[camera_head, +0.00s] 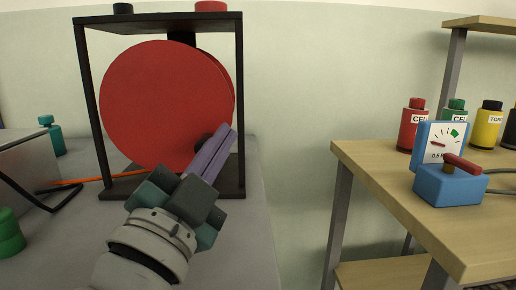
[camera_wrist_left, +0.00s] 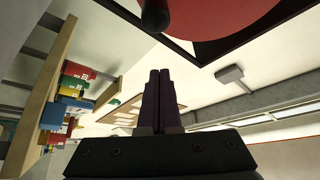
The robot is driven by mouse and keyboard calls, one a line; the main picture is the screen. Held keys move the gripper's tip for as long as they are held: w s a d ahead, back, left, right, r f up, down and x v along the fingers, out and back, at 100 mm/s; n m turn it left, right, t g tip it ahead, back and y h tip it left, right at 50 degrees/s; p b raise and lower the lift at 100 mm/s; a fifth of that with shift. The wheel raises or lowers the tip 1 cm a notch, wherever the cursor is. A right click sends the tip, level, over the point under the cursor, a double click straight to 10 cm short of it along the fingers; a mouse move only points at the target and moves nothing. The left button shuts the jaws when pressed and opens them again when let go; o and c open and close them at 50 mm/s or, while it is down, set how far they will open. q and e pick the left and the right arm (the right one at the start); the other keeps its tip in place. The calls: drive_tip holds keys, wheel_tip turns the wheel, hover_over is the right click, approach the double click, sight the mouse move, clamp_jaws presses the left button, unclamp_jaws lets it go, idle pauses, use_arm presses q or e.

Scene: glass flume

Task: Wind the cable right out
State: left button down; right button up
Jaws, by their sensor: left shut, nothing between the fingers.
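A large red reel (camera_head: 150,105) stands inside a black frame (camera_head: 88,105) on the grey bench. An orange cable (camera_head: 88,181) runs left from the reel's foot towards a grey box. My left gripper (camera_head: 226,136) is in front of the reel's lower right, its purple fingers shut and empty. A dark knob on the reel, probably its crank handle (camera_head: 202,139), is just left of the fingers and partly hidden. In the left wrist view, the dark handle (camera_wrist_left: 155,16) stands out from the red reel (camera_wrist_left: 215,14), apart from the shut fingers. My right gripper is out of view.
A grey box (camera_head: 22,160) and green items (camera_head: 10,232) lie at the left. A wooden table (camera_head: 400,190) at the right bears a blue meter (camera_head: 440,146), a blue switch box (camera_head: 450,186) and several coloured bottles (camera_head: 411,125). A gap separates bench and table.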

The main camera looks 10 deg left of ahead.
use_arm(q)
drive_tip(key=w+a, duration=0.1)
drive_tip(key=w+f+b, duration=0.1)
drive_tip(key=w+a, duration=0.1)
drive_tip(key=shift+a+f, duration=0.3)
drive_tip(key=m+p, duration=0.1)
drive_tip(key=a+f+m+g+h, duration=0.1)
drive_tip(key=m, duration=0.1)
drive_tip(key=shift+s+f+p, duration=0.1)
drive_tip(key=shift+f+p, duration=0.15)
drive_tip(key=shift+p, duration=0.15)
drive_tip(key=shift+a+f+m+h, duration=0.15)
drive_tip(key=shift+f+m+h, duration=0.15)
drive_tip(key=shift+m, duration=0.1)
drive_tip(key=shift+r, duration=0.1)
